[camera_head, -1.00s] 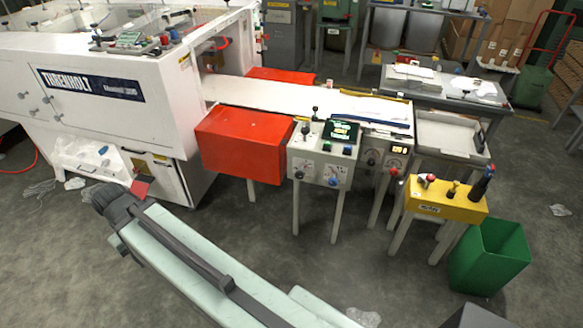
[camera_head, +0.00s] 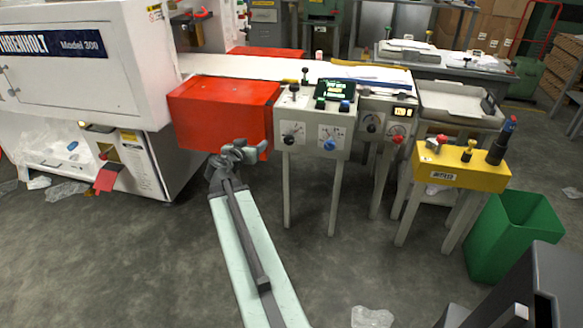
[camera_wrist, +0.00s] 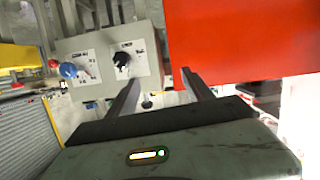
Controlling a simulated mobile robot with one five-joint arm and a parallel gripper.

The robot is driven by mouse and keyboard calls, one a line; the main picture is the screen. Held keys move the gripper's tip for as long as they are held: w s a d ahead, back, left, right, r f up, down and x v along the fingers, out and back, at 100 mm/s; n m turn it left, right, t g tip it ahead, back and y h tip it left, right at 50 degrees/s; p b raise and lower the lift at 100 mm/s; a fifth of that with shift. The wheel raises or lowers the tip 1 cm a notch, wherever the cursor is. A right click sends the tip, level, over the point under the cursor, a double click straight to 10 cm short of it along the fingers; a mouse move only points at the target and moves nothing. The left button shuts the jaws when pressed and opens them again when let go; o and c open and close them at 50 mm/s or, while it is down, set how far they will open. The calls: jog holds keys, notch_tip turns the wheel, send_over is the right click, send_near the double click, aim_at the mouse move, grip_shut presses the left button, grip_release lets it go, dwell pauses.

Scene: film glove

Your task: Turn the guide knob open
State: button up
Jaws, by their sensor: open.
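A grey control box (camera_head: 318,112) on legs carries a black knob (camera_head: 289,140) and a blue knob (camera_head: 329,144) on its front panel, each on a white dial plate. The plate labels are too small to read, so I cannot tell which is the guide knob. In the wrist view the black knob (camera_wrist: 121,60) is close to the left finger's tip, with the blue knob (camera_wrist: 68,70) further left. My gripper (camera_head: 256,151) is open and empty, left of the panel in the head view. Its two fingers show apart in the wrist view (camera_wrist: 160,78), with nothing between them.
A red guard box (camera_head: 222,112) stands just left of the panel, near my gripper. A second box (camera_head: 385,118) with dials stands to the right. Further right are a yellow stand (camera_head: 455,172) and a green bin (camera_head: 513,232). The floor in front of the panel is mostly open.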

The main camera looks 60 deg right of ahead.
aim_at(290, 137)
jog(key=s+d+f+h+b, duration=0.1)
jog(key=s+d+f+b, duration=0.1)
jog(key=d, duration=0.1)
jog(key=s+d+f+t+b, duration=0.1)
jog(key=s+d+b, duration=0.1)
jog(key=d+b, duration=0.1)
jog(key=s+d+f+h+b, duration=0.1)
jog(key=s+d+f+b, duration=0.1)
jog(key=d+b, duration=0.1)
jog(key=shift+s+d+f+m+h, duration=0.3)
jog(key=shift+d+m, duration=0.1)
jog(key=shift+s+d+r+t, duration=0.1)
jog(key=shift+d+t, duration=0.05)
jog(key=shift+t, duration=0.25)
jog(key=shift+d+r, duration=0.15)
jog(key=shift+r, duration=0.05)
jog(key=x, duration=0.7)
jog(key=shift+d, duration=0.3)
grip_shut()
jog(key=shift+w, duration=0.25)
jog(key=shift+a, duration=0.1)
